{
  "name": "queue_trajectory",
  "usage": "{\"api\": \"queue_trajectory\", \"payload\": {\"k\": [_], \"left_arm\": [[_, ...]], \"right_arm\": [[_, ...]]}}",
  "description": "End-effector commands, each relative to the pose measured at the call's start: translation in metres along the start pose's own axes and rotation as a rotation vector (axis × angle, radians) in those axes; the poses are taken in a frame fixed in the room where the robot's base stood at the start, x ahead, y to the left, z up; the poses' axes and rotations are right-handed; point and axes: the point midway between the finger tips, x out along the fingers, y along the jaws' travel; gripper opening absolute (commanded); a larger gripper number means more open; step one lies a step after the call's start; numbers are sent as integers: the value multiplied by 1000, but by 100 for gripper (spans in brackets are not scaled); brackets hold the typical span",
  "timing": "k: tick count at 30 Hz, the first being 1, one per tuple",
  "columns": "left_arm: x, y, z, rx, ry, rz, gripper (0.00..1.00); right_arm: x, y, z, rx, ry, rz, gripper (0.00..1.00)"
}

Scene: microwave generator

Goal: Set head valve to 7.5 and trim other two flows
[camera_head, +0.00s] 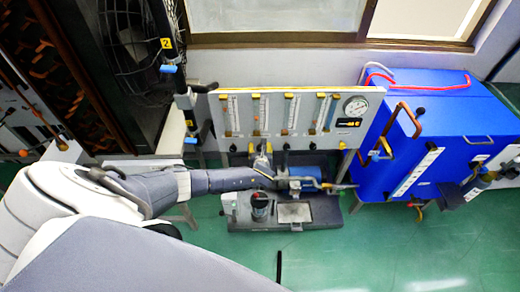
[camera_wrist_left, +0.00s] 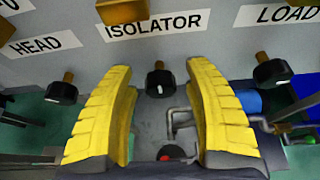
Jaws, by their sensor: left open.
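A grey flow panel (camera_head: 345,92) carries a row of upright flow tubes with small black valve knobs below. In the left wrist view, the black HEAD knob (camera_wrist_left: 62,88) is at left, the ISOLATOR knob (camera_wrist_left: 160,83) in the middle and the LOAD knob (camera_wrist_left: 272,71) at right, each on a brass stem. My left gripper (camera_wrist_left: 160,72) has yellow fingers spread open, one on each side of the ISOLATOR knob, with visible gaps. In the head view, the left gripper (camera_head: 263,158) is at the panel's lower edge. The knob settings and tube readings are too small to tell.
A round gauge (camera_head: 355,106) and small display (camera_head: 348,122) are at the panel's right. A blue cabinet (camera_head: 440,125) with pipes stands to the right. Grey equipment (camera_head: 295,213) sits below the panel. Green floor (camera_head: 400,250) is open at lower right.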

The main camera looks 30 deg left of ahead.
Motion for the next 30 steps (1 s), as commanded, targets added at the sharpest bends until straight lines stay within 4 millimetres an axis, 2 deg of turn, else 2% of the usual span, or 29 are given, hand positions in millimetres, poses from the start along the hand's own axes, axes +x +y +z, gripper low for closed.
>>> {"api": "queue_trajectory", "payload": {"k": [8, 21, 30], "left_arm": [[-17, 0, -2, -2, 3, -2, 52], [-83, 0, -1, -1, 2, -2, 52], [-114, 0, 0, 0, 1, -1, 52]], "right_arm": [[0, -1, 0, 0, 0, -1, 52], [0, -2, 0, 1, 0, -2, 52], [0, -2, 0, 1, 0, -2, 52]]}}
